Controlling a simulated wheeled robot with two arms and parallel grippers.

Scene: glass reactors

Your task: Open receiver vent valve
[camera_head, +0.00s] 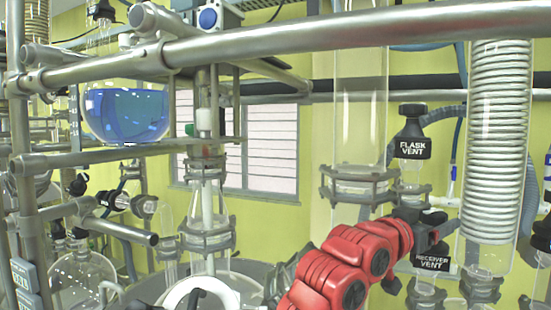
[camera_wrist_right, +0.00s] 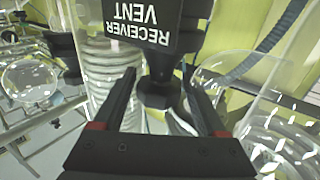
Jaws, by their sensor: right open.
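The receiver vent valve (camera_head: 432,262) is a black handle with a white "RECEIVER VENT" label, at the lower right in the head view. In the right wrist view its label (camera_wrist_right: 143,20) appears upside down at the top, and its narrower black stem and collar (camera_wrist_right: 158,93) lie between my fingers. My right gripper (camera_head: 430,238) comes in from below on its red arm, and it partly hides the valve. In the right wrist view the right gripper (camera_wrist_right: 158,80) is open, with a finger on each side of the valve and gaps visible. My left gripper is not seen.
A similar black flask vent valve (camera_head: 412,146) sits above the receiver vent. A coiled glass condenser (camera_head: 498,140) stands to the right, a clear glass column (camera_head: 360,110) to the left. A thick metal rail (camera_head: 300,38) crosses above. A blue-liquid flask (camera_head: 126,112) hangs at left.

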